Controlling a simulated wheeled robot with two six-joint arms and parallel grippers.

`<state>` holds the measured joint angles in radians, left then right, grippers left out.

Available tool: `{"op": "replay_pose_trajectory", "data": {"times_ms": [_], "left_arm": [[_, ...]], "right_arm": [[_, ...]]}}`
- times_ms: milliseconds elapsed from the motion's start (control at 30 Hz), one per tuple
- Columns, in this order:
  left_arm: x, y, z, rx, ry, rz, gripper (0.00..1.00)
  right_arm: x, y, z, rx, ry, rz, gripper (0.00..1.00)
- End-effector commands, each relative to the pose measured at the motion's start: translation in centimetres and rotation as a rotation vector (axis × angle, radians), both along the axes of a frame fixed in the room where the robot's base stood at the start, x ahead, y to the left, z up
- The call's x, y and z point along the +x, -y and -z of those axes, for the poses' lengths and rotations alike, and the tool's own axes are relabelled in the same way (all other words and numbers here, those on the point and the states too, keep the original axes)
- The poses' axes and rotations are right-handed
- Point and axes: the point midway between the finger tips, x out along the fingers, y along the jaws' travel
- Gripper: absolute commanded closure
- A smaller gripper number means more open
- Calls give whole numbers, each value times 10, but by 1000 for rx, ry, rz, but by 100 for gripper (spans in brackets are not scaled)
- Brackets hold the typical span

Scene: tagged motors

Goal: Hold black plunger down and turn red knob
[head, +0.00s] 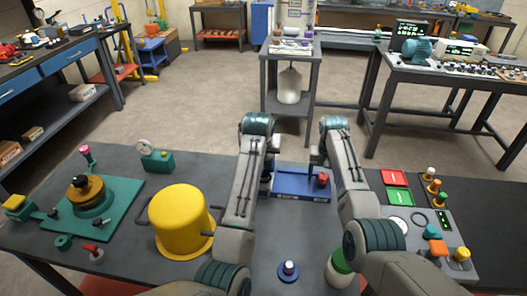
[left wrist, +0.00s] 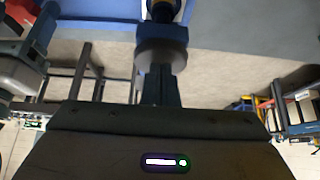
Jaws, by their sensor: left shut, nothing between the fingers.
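A blue fixture (head: 300,184) sits at the middle of the workbench, with a red knob (head: 323,180) on its right part. The black plunger is hidden behind my left arm in the head view. In the left wrist view, the plunger (left wrist: 163,11) shows as a dark shaft with a round grey cap at the blue fixture (left wrist: 122,32). My left gripper (left wrist: 161,85) is shut and empty, its tips at the cap and seemingly touching it. My right gripper (head: 319,158) points down close to the red knob, mostly hidden by its arm; its fingers are too small to read.
A yellow pot (head: 180,220) stands left of my left arm, and a green motor plate (head: 93,208) lies farther left. A button panel (head: 420,215) is at the right.

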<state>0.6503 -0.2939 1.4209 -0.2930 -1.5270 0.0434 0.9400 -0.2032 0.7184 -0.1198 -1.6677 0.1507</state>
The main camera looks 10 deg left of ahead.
Motion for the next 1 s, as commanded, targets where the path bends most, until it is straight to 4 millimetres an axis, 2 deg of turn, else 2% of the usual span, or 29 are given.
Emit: {"op": "replay_pose_trajectory", "data": {"times_ms": [33, 200, 233, 400, 667, 700, 833, 1000], "left_arm": [[-1, 0, 4, 1, -8, 1, 100], [-1, 0, 4, 1, -8, 1, 100], [-1, 0, 4, 1, -8, 1, 100], [-1, 0, 4, 1, -8, 1, 100], [-1, 0, 4, 1, -8, 1, 100], [-1, 0, 4, 1, -8, 1, 100], [-1, 0, 4, 1, -8, 1, 100], [-1, 0, 4, 1, -8, 1, 100]], "right_arm": [[0, 0, 0, 0, 0, 1, 41], [0, 0, 0, 0, 0, 2, 74], [0, 0, 0, 0, 0, 2, 78], [0, 0, 0, 0, 0, 34, 78], [0, 0, 0, 0, 0, 326, 78], [0, 0, 0, 0, 0, 319, 54], [0, 0, 0, 0, 0, 316, 28], [0, 0, 0, 0, 0, 314, 27]]}}
